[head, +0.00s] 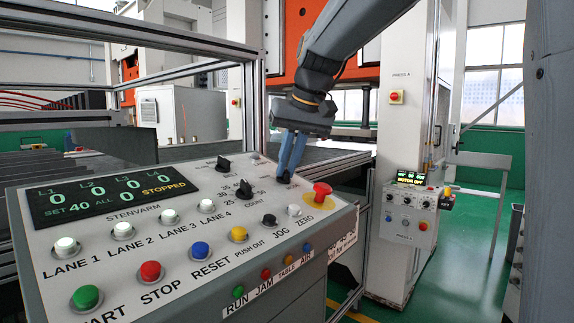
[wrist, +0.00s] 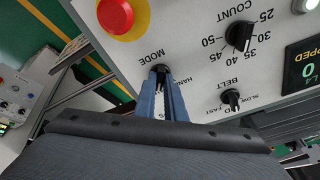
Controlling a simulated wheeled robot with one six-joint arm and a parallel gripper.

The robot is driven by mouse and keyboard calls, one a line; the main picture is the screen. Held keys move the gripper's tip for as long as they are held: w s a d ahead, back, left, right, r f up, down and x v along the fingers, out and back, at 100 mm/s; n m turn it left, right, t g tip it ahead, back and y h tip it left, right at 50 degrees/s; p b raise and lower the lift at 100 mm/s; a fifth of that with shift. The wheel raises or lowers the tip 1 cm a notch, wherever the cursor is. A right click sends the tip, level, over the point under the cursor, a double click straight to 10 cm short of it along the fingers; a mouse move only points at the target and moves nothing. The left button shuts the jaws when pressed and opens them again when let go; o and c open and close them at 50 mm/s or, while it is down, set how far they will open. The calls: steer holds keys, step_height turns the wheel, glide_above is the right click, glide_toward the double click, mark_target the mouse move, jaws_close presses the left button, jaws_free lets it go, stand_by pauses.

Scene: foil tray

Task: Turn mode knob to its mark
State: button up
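The mode knob (wrist: 159,70) is a small black knob on the grey sloping control panel (head: 130,215), beside the printed word MODE in the wrist view. In the head view it shows as a dark bit (head: 284,179) under my fingertips. My gripper (head: 287,172) reaches down from above with its two blue fingers close together. In the wrist view its fingertips (wrist: 160,80) sit on both sides of the knob and look shut on it. The fingers hide much of the knob and its scale, so its pointer and mark cannot be made out.
A red mushroom button (head: 322,190) on a yellow ring stands close by the mode knob. The count knob (head: 244,190) and belt knob (head: 223,164) are farther left. Several coloured push buttons line the panel front. Aluminium framing (head: 252,105) rises behind.

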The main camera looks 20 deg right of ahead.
jaws_close()
steer(key=n, duration=0.3)
steer(key=shift+n+y, duration=0.3)
steer(key=n+b, duration=0.1)
steer(key=n, duration=0.2)
steer(key=shift+n, duration=0.4)
steer(key=n+g+y+b, duration=0.1)
steer(key=n, duration=0.5)
steer(key=shift+w+d+n, duration=0.1)
steer(key=shift+n, duration=0.3)
steer(key=o, duration=0.6)
jaws_free()
steer(key=shift+c, duration=0.2)
